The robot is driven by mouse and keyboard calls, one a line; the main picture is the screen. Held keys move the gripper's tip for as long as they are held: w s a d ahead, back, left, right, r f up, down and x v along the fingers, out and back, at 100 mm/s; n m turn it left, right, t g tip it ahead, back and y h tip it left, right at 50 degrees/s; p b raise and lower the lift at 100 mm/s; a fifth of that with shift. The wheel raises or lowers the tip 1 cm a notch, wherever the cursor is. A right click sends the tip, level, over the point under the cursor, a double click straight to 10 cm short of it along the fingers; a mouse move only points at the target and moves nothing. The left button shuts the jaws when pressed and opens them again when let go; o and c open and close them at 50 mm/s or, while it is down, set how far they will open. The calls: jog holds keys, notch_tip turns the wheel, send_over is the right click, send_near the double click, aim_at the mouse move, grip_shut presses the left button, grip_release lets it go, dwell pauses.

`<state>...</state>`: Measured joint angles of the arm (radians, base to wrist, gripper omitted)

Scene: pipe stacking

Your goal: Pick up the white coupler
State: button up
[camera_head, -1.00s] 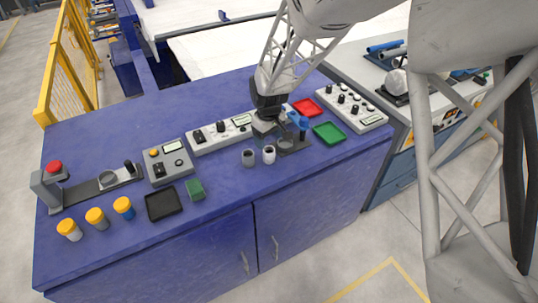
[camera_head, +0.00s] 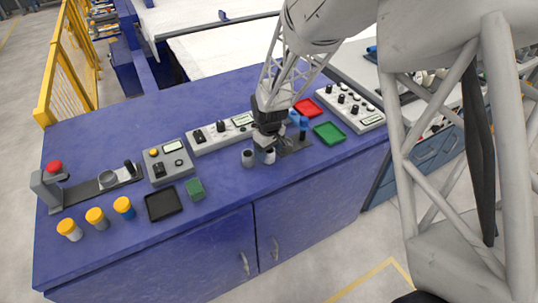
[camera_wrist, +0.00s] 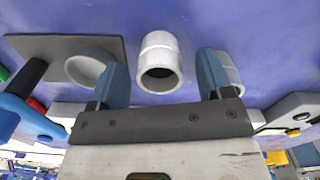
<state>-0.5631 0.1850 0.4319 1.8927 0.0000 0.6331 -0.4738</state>
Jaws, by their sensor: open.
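The white coupler (camera_head: 270,157) stands upright on the blue bench, partly hidden by my gripper (camera_head: 264,148) in the head view. In the wrist view the white coupler (camera_wrist: 160,46) lies between the two blue-grey fingers of my gripper (camera_wrist: 162,66), with a visible gap on each side. The gripper is open and holds nothing. A similar grey coupler (camera_head: 248,158) stands just left of the white one. In the wrist view this grey coupler (camera_wrist: 234,76) shows partly hidden behind the right finger.
A dark plate (camera_wrist: 38,47) with a round ring and a blue-handled clamp (camera_head: 303,124) is close beside the white coupler. Red (camera_head: 307,108) and green (camera_head: 329,132) trays are to the right. A control panel (camera_head: 221,134) stands behind.

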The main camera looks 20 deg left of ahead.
jog(key=shift+f, duration=0.25)
jog(key=shift+c, duration=0.5)
jog(key=c, duration=0.9)
jog(key=shift+r, duration=0.1)
jog(key=shift+r, duration=0.85)
jog(key=shift+s+d+r, duration=0.1)
jog(key=shift+s+r, duration=0.05)
jog(key=shift+r, duration=0.8)
jog(key=s+d+r, duration=0.1)
jog(key=s+d, duration=0.7)
jog(key=s, duration=0.5)
jog(key=shift+s, duration=0.2)
jog(key=shift+d+r, duration=0.1)
